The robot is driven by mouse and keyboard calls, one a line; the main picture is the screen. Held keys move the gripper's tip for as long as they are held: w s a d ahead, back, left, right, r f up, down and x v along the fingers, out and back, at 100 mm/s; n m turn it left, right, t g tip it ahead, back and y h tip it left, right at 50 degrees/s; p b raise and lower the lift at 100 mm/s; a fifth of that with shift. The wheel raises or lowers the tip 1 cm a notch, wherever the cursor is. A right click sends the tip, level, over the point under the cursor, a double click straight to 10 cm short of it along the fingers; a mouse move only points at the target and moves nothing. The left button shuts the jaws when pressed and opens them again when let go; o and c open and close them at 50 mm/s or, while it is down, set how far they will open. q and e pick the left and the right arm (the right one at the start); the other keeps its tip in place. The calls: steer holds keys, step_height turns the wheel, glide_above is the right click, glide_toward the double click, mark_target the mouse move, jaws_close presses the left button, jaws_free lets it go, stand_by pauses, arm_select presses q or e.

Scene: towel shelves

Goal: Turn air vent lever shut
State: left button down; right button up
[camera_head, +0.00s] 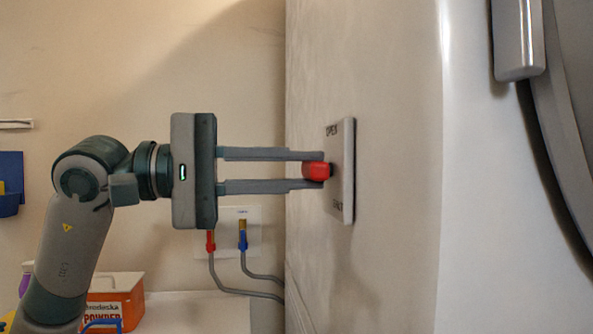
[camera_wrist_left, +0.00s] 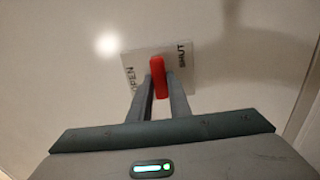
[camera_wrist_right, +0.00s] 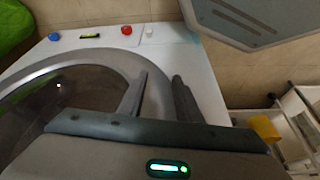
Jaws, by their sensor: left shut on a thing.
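The red air vent lever (camera_head: 316,171) sticks out from a pale plate (camera_head: 348,190) on the side wall of a large white unit. The plate is marked OPEN at the top and SHUT at the bottom in the head view. My left gripper (camera_head: 315,170) is shut on the lever, one finger above and one below. In the left wrist view the lever (camera_wrist_left: 158,74) stands between OPEN on the left and SHUT on the right. My right gripper (camera_wrist_right: 160,80) is open, its fingers apart with nothing seen between them, before a white machine's round grey door rim.
Red and blue taps with hoses (camera_head: 242,238) are on the back wall. An orange powder box (camera_head: 117,296) stands at lower left. The right wrist view shows the machine's panel buttons (camera_wrist_right: 126,30), a grey panel above and a rack with a yellow item (camera_wrist_right: 264,128).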

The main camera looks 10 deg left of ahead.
arm_select(q)
steer(key=c, duration=1.6)
jaws_free()
steer(key=shift+c, duration=0.2)
